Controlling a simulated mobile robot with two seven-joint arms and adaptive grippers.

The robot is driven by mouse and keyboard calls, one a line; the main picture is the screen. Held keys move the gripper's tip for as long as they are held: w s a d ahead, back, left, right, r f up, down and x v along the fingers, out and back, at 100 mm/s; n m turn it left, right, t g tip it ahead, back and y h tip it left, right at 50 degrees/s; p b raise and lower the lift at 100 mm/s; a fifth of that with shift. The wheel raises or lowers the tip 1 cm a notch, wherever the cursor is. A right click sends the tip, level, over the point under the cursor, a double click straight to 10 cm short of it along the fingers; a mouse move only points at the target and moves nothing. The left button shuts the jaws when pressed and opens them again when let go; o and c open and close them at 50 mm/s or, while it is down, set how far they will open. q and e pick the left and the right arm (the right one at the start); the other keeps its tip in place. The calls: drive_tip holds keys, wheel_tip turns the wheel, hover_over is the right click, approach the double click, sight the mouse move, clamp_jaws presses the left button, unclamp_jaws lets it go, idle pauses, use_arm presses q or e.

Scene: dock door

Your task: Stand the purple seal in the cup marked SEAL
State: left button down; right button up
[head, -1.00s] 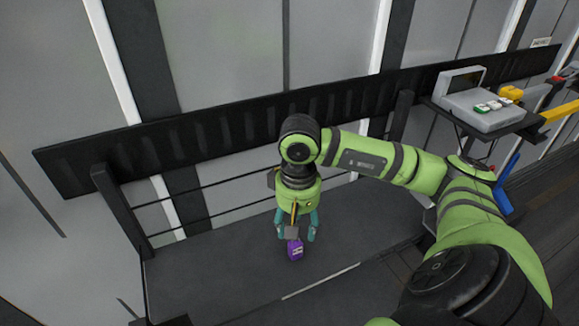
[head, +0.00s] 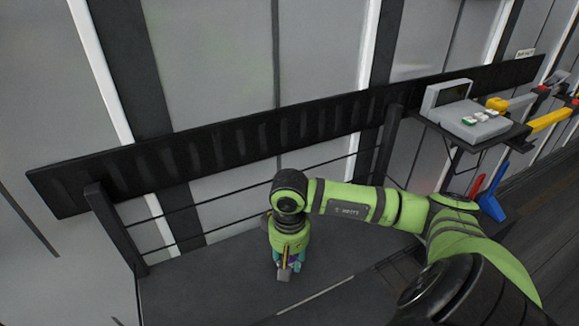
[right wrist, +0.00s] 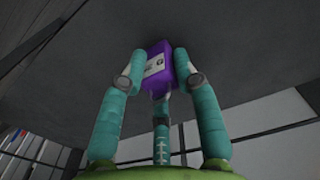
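The purple seal (right wrist: 157,66), a small block with a white label, is between the teal fingers of my right gripper (right wrist: 160,72) in the right wrist view. The fingers touch it from both sides. In the head view my right gripper (head: 289,266) points down, low over the dark grey surface (head: 215,280), and its fingers hide most of the seal. I cannot tell whether the seal still touches that surface. I see no cup marked SEAL. My left gripper is in neither view.
A dark slatted rail (head: 210,142) runs along the wall behind the gripper, with thin bars and posts below it. A shelf at right carries a grey device (head: 470,118). The dark surface left of the gripper is clear.

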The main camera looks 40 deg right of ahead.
sight(293, 257)
drive_tip(key=shift+c, duration=0.8)
drive_tip(key=shift+r, duration=0.5)
drive_tip(key=r, duration=0.2)
drive_tip(key=r+b, duration=0.1)
drive_tip(key=shift+s+d+r, duration=0.15)
drive_tip(key=shift+s+d, duration=0.1)
drive_tip(key=s+d+r+b, duration=0.2)
drive_tip(key=s+r, duration=0.4)
drive_tip(key=s, duration=0.4)
drive_tip(key=shift+s+d+r, duration=0.2)
drive_tip(key=shift+d+r, duration=0.2)
drive_tip(key=shift+d, duration=0.5)
drive_tip(key=shift+w, duration=0.1)
